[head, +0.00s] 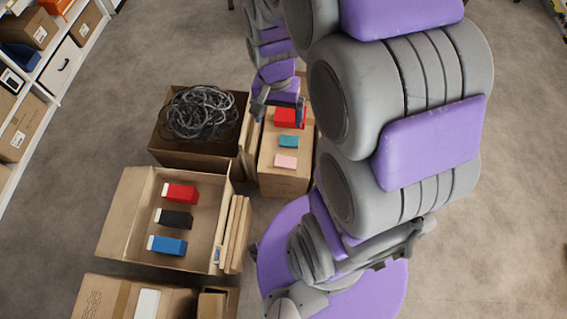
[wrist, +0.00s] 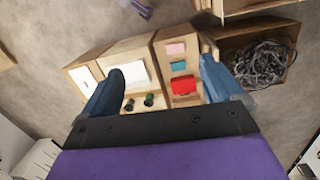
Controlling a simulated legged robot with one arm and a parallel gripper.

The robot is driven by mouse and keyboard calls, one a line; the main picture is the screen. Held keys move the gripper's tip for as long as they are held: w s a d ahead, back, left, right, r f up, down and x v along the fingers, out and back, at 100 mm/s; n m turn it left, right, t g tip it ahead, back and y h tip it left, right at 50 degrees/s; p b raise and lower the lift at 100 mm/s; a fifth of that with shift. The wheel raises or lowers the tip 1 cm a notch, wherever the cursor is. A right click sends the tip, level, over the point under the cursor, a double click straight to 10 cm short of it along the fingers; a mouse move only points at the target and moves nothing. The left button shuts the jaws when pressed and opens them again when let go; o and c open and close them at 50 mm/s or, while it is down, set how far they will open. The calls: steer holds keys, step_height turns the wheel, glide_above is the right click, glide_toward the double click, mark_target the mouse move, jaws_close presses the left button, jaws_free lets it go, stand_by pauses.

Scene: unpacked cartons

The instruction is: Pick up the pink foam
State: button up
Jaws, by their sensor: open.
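The pink foam (head: 285,161) is a small flat pink block on top of a brown carton (head: 283,182), nearest the front of the head view. It also shows in the wrist view (wrist: 175,49), beyond the teal block (wrist: 178,67) and the red block (wrist: 183,86) in one row. My gripper (head: 278,108) is over the far end of this carton, near the red block (head: 290,117), apart from the pink foam. In the wrist view its two blue fingers (wrist: 163,72) are spread wide with nothing between them. The arm partly hides the red block in the head view.
An open carton of dark cables (head: 165,155) stands to the left. Below it, an open carton (head: 118,220) holds red, black and blue boxes. Wooden slats (head: 236,232) stand between cartons. Shelves (head: 45,85) line the far left. In the wrist view, a white item (wrist: 135,75) and small dark cylinders (wrist: 150,100) lie nearby.

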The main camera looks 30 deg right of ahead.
steer(key=w+d+f+m, duration=0.3)
steer(key=w+d+f, duration=0.3)
steer(key=w+f, duration=0.1)
steer(key=m+t+b, duration=0.1)
steer(key=m+b, duration=0.3)
steer(key=m, duration=1.1)
glide_above(288, 162)
steer(key=f, duration=5.2)
steer(key=shift+w+d+f, duration=0.1)
steer(key=shift+d+f, duration=0.05)
steer(key=shift+d, duration=0.05)
steer(key=shift+a+f+b, duration=0.4)
steer(key=shift+a+f, duration=0.05)
steer(key=shift+f, duration=0.15)
step_height(288, 162, down, 4)
steer(key=shift+d+r+b, duration=0.15)
steer(key=shift+r+b, duration=0.05)
steer(key=shift+b, duration=0.6)
steer(key=shift+d+f, duration=0.15)
steer(key=shift+f, duration=0.45)
